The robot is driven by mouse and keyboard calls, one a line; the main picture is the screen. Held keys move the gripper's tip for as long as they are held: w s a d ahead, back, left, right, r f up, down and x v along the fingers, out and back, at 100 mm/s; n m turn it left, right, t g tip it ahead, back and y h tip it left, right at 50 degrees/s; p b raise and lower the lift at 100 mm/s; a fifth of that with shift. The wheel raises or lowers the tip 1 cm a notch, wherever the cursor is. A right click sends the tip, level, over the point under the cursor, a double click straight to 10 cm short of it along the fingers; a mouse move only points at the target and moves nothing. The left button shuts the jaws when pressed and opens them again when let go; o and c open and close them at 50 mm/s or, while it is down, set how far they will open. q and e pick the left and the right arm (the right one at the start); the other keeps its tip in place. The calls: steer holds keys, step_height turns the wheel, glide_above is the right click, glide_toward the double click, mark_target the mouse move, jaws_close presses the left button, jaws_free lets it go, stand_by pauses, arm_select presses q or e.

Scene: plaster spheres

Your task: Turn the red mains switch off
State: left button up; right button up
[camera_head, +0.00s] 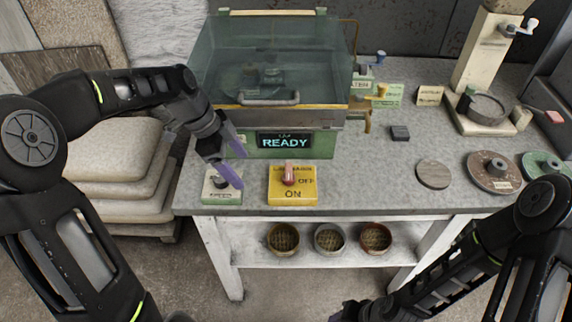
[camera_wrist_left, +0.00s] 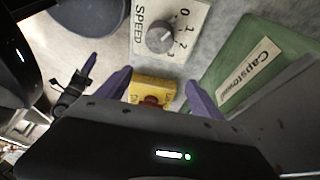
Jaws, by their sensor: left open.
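The red mains switch (camera_head: 289,179) is a short red lever on a yellow box (camera_head: 305,197) at the table's front edge. The box is lettered OFF and ON, with ON on the near side; I cannot tell which way the lever is set. My left gripper (camera_head: 242,171) is open and empty, left of the yellow box and above the speed dial box. In the left wrist view, the yellow box (camera_wrist_left: 153,90) and part of the red switch (camera_wrist_left: 151,101) show beyond and between the purple fingers, apart from them.
The grey speed dial (camera_wrist_left: 160,38) sits on a pale box (camera_head: 222,191) beside the yellow one. Behind stands a green machine with a glass hood (camera_head: 270,60) and a READY display (camera_head: 284,142).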

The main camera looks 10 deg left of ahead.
mark_target(288, 170)
arm_select(q)
steer(key=d+p, duration=0.1)
steer(key=d, duration=0.2)
steer(key=w+d+p, duration=0.1)
steer(key=d, duration=0.3)
steer(key=w+d+p, duration=0.1)
steer(key=d, duration=0.2)
steer(key=shift+w+d+r, duration=0.15)
steer(key=shift+w+d, duration=0.05)
steer(key=shift+w, duration=0.05)
steer(key=shift+w+d, duration=0.1)
steer(key=shift+d, duration=0.3)
steer(key=shift+f+p, duration=0.4)
steer(key=shift+f, duration=0.3)
steer(key=c, duration=1.4)
